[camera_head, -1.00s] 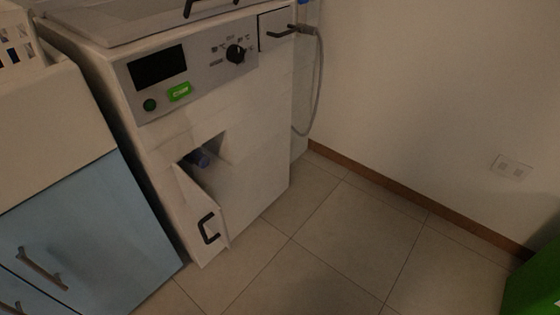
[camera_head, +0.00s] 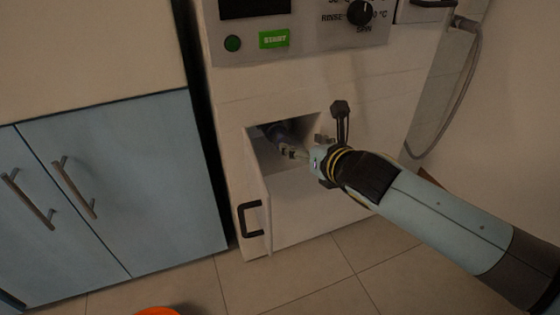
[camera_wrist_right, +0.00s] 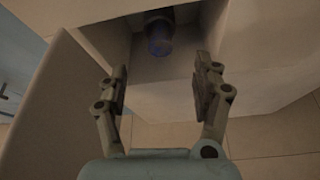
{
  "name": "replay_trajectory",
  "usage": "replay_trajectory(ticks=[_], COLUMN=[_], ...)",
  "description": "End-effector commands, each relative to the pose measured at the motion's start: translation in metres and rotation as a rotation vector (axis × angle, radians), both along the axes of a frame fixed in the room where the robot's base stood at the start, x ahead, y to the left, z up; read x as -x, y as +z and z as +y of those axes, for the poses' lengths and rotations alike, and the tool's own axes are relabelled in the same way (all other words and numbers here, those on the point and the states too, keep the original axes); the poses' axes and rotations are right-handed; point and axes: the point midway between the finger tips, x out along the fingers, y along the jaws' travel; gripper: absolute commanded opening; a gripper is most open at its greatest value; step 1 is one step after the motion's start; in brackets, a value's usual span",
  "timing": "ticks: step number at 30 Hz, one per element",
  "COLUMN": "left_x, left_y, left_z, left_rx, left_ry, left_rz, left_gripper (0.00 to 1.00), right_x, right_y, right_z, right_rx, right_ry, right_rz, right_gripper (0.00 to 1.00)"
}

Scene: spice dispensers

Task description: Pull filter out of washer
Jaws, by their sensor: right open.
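The washer (camera_head: 330,95) is a white machine with an open compartment low on its front. The compartment's door (camera_head: 256,205), with a black handle, is swung open to the left. The filter (camera_head: 275,131) is a dark bluish-purple cylinder inside the compartment. In the right wrist view the filter (camera_wrist_right: 160,38) sticks out of the back wall, beyond and between the fingertips. My right gripper (camera_head: 291,152) is at the compartment opening, pointing in. In the wrist view the right gripper (camera_wrist_right: 162,88) is open, its fingers apart with nothing between them. My left gripper is not in view.
Blue cabinets (camera_head: 130,190) with metal handles stand left of the washer. A grey hose (camera_head: 470,90) hangs at the washer's right side. An orange object (camera_head: 157,311) is on the floor at the bottom edge. Tiled floor is clear in front of the washer.

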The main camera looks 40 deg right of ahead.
Motion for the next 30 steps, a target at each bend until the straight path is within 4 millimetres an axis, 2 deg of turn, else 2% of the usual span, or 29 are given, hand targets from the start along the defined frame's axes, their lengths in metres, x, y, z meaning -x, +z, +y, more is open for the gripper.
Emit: replay_trajectory(ticks=[1,4,10,16,24,30], left_x=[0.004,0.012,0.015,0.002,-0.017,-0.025], left_y=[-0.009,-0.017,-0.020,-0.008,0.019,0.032], left_z=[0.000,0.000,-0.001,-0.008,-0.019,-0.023], left_rx=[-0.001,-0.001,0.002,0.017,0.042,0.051], left_ry=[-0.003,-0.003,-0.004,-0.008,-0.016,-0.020], left_rz=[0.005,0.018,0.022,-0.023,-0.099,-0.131], left_gripper=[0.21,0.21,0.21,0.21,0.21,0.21], right_x=[-0.001,-0.004,-0.011,-0.041,-0.084,-0.101], right_y=[-0.009,-0.014,-0.020,-0.035,-0.054,-0.058], right_z=[0.000,-0.001,-0.003,-0.008,-0.015,-0.018], right_rx=[0.003,0.005,0.006,0.004,0.003,0.003], right_ry=[0.003,0.005,0.005,0.004,0.004,0.004], right_rz=[-0.002,-0.006,-0.007,-0.006,-0.003,-0.005], right_gripper=[0.67,0.67,0.67,0.67,0.67,0.67])
